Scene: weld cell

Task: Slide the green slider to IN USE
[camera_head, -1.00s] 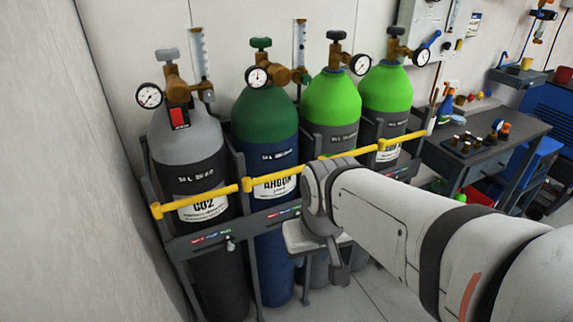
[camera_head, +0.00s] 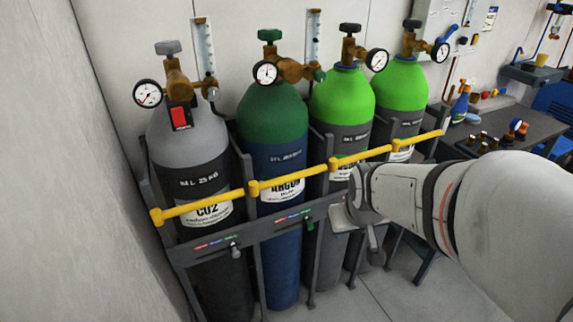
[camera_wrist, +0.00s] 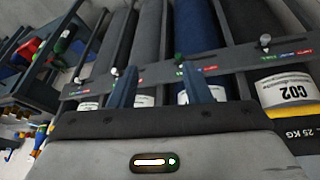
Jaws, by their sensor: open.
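The green slider (camera_head: 308,223) is a small green knob on the grey rack rail below the argon cylinder (camera_head: 272,185). It sits by the green end of its small label strip (camera_head: 288,218), whose words are too small to read. In the wrist view the green slider (camera_wrist: 179,57) is just beyond my fingertips, nearer the right finger. My gripper (camera_wrist: 160,66) is open, with nothing between its fingers. In the head view my gripper (camera_head: 352,215) is to the right of the slider, its fingers mostly hidden.
A grey slider knob (camera_head: 235,251) is on the rail below the CO2 cylinder (camera_head: 195,160); another pale knob (camera_wrist: 115,72) shows left of the green one. A yellow bar (camera_head: 215,205) crosses the cylinders above the rail. A workbench (camera_head: 480,137) stands at right.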

